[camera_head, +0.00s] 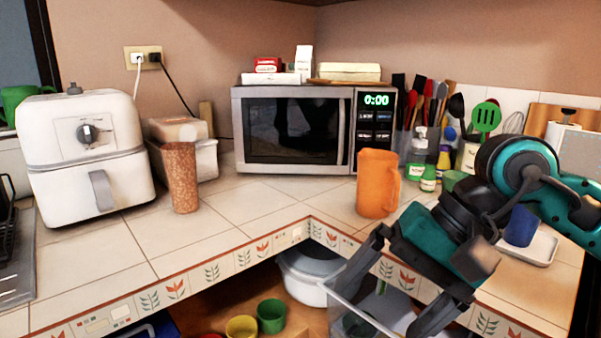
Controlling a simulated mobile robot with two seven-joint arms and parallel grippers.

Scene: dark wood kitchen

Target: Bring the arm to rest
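My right arm comes in from the right edge over the counter. Its teal and black gripper (378,306) points down and to the left past the counter's front edge. The two fingers are spread wide, and I see nothing gripped between them. Behind and below the fingers is a clear box (345,309) on the lower level. My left arm and gripper are not in view.
An orange pitcher (376,184) stands on the tiled counter (255,209) just left of the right arm. A brown tumbler (181,177), white air fryer (85,155) and microwave (295,130) stand behind. A blue cup (520,227) is close to the arm. The counter's middle is clear.

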